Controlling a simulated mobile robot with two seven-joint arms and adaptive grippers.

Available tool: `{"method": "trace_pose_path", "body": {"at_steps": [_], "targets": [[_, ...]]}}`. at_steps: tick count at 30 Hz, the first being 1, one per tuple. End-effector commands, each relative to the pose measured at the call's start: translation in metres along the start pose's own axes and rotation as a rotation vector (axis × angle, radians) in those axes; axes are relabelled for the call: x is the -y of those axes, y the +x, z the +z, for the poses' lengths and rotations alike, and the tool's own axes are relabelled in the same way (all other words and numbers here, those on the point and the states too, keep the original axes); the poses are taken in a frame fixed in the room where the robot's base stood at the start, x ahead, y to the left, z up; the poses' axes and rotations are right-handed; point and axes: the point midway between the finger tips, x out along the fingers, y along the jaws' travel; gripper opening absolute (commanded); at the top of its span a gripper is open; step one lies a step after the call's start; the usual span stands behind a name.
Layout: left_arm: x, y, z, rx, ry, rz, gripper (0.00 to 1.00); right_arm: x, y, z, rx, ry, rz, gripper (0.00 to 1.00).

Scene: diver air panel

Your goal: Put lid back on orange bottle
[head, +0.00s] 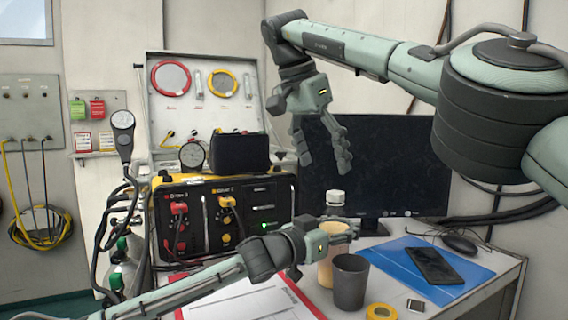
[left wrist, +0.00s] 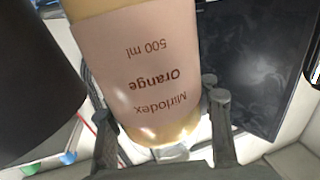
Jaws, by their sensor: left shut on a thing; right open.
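The orange bottle (head: 327,272) stands upright on the table, partly behind a dark cup. The left wrist view shows its label, "Mirlodex Orange 500 ml", upside down (left wrist: 150,80). My left gripper (head: 338,231) is shut on the bottle's upper part, with one finger on each side. A white lid-like piece (head: 335,197) shows straight above the bottle. My left gripper hides where the two meet, so I cannot tell whether it is seated. My right gripper (head: 325,163) is open, fingers down, above the white piece and apart from it, with nothing seen between the fingers.
The dark cup (head: 350,284) stands close in front of the bottle. A yellow tape roll (head: 381,312) and a blue folder (head: 400,277) with a black phone-like device (head: 434,265) lie to the right. A monitor (head: 385,165) stands behind; the air panel (head: 225,215) stands left.

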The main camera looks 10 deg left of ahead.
Motion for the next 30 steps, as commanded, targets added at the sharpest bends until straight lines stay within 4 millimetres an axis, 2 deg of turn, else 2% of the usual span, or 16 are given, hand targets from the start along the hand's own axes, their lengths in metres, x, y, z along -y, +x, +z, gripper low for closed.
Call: {"method": "trace_pose_path", "body": {"at_steps": [9, 12, 18, 26, 27, 30], "targets": [[0.000, 0.000, 0.000, 0.000, 0.000, 0.000, 0.00, -0.001, -0.025, 0.060, -0.001, -0.004, -0.002, 0.75], [0.000, 0.000, 0.000, 0.000, 0.000, 0.000, 0.00, -0.001, -0.031, 0.074, -0.002, -0.003, -0.002, 0.75], [0.000, 0.000, 0.000, 0.000, 0.000, 0.000, 0.00, -0.001, -0.036, 0.087, -0.001, 0.000, -0.001, 0.75], [0.000, 0.000, 0.000, 0.000, 0.000, 0.000, 0.00, -0.001, -0.037, 0.088, -0.001, 0.000, -0.001, 0.75], [0.000, 0.000, 0.000, 0.000, 0.000, 0.000, 0.43, -0.001, -0.037, 0.088, -0.001, 0.000, -0.001, 0.75], [0.000, 0.000, 0.000, 0.000, 0.000, 0.000, 0.55, -0.001, -0.037, 0.088, -0.001, 0.000, -0.001, 0.75]]}}
